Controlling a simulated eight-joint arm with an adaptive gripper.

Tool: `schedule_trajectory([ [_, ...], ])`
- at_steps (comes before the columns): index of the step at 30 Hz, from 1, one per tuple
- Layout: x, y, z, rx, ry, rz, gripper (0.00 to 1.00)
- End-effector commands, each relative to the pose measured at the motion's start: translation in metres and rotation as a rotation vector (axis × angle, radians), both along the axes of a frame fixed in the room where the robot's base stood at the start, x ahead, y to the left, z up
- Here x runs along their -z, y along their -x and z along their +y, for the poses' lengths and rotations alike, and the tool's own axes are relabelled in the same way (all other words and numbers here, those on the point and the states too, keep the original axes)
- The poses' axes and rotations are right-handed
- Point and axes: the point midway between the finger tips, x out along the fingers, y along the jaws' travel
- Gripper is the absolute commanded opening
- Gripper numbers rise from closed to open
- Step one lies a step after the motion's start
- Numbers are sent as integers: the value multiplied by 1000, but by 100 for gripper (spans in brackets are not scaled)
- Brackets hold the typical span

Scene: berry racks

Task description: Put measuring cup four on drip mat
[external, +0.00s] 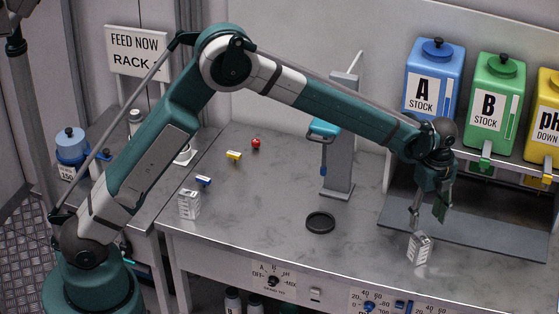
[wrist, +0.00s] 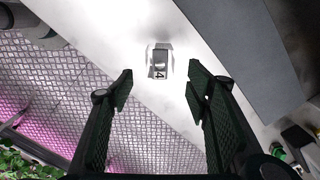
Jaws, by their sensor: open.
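A small clear, box-like measuring cup (external: 420,248) with a printed label stands near the front right of the grey bench. In the wrist view this cup (wrist: 158,62) shows a 4, beyond my fingertips and roughly between them. My gripper (external: 428,214) is open and empty, pointing down just above the cup; its spread fingers also show in the wrist view (wrist: 158,80). A dark grey flat mat (external: 455,236) lies under the stock dispensers, behind the cup; it also shows in the wrist view (wrist: 235,45). A round black disc (external: 320,222) lies left of the cup. No label names either as the drip mat.
Another clear cup (external: 189,204) stands at the bench's left. Small blue (external: 203,181), yellow (external: 234,155) and red (external: 256,143) pieces lie behind it. A grey post (external: 338,165) stands mid-bench. Blue (external: 433,80) and green (external: 494,105) stock tanks hang above the mat. The bench's front edge is close to cup four.

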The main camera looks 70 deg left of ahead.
Motion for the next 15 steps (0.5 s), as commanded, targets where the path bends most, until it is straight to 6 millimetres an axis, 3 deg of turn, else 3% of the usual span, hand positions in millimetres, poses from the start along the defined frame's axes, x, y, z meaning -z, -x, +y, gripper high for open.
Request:
schedule_trajectory([
  [10,-2,1,1,-3,0,-1,48],
  [15,-13,7,3,-26,2,-11,48],
])
